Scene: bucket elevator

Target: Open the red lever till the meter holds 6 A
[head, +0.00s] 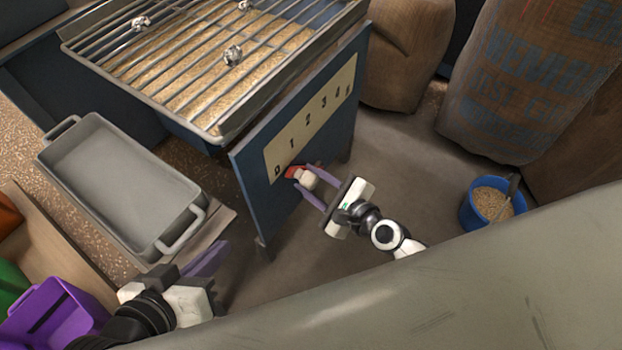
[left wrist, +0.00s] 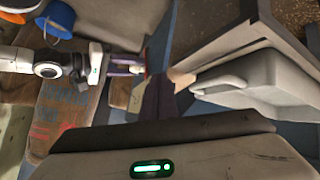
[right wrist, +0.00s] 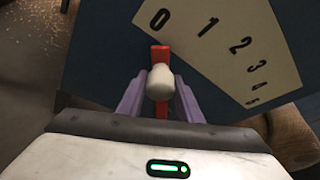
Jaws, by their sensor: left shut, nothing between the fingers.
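The red lever (right wrist: 160,55) with a white knob (right wrist: 161,82) is on a blue panel (head: 247,190). Its red end points at the 0 of a cream scale plate (head: 312,117), whose numbers rise away from it. In the right wrist view, the fingers of my right gripper (right wrist: 160,92) sit on either side of the knob and appear to touch it. My right gripper also shows in the head view (head: 308,181). My left gripper (head: 212,258) is shut and empty beside the grey tray, away from the lever. I see no separate meter dial.
A slatted grate (head: 215,60) over grain tops the blue machine. A grey tray (head: 105,190) stands left of the panel. A blue bucket (head: 467,212) of grain and sacks (head: 520,90) stand right. A purple bin (head: 60,310) is at lower left.

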